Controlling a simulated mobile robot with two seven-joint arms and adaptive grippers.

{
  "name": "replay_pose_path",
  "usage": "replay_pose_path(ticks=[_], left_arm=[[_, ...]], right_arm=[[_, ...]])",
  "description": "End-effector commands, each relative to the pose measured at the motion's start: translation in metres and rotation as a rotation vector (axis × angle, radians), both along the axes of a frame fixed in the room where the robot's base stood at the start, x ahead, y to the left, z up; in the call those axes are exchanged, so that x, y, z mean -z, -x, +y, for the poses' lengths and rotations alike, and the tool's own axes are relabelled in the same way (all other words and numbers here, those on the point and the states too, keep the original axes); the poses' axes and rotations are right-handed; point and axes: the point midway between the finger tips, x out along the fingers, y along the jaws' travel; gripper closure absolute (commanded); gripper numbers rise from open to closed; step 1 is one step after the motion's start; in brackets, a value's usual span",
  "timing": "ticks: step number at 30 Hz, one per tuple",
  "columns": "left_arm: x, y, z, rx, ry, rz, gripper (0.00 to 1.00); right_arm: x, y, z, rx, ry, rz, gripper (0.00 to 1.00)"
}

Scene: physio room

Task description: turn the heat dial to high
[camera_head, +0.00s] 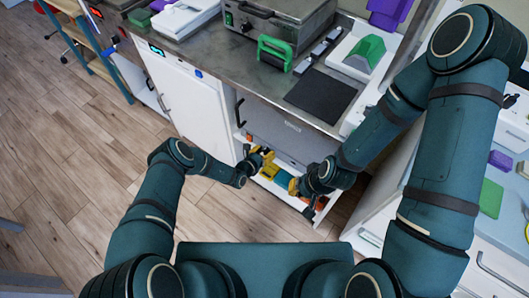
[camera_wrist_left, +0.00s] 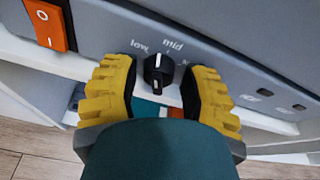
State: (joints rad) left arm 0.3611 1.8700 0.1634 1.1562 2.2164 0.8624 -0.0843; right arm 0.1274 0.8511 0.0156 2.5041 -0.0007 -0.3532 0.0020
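The heat dial (camera_wrist_left: 158,72) is a black round knob with a white pointer line on a grey panel (camera_wrist_left: 240,68). The words "low" and "mid" are printed around it. A third label at the right is mostly hidden by a finger. The white line points upward, roughly toward "mid". My left gripper (camera_wrist_left: 160,84) is open, with one yellow ridged finger on each side of the dial and a gap visible on both sides. In the head view, my left gripper (camera_head: 262,163) is at the low grey unit, and my right gripper (camera_head: 298,188) is beside it, its opening unclear.
An orange rocker switch (camera_wrist_left: 45,26) is left of the dial. Small dark buttons (camera_wrist_left: 252,96) are at its right. Above the unit, a metal counter (camera_head: 225,50) holds a black mat (camera_head: 320,95) and a green-handled item (camera_head: 274,52). Wooden floor (camera_head: 65,160) at left is clear.

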Motion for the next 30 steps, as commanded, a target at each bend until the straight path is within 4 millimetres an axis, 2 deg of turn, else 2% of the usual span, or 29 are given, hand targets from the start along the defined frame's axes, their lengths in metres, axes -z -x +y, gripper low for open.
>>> replay_pose_path(ticks=[11, 24, 30], left_arm=[[-0.002, 0.008, 0.007, -0.001, -0.001, 0.003, 0.56], [-0.027, 0.064, 0.049, -0.001, 0.0, 0.003, 0.56], [-0.035, 0.084, 0.064, -0.001, 0.0, 0.001, 0.56]], right_arm=[[0.0, 0.0, 0.0, 0.0, 0.0, 0.0, 1.0], [0.0, 0.0, 0.0, 0.0, 0.0, 0.0, 1.0], [0.0, 0.0, 0.0, 0.0, 0.0, 0.0, 1.0]])
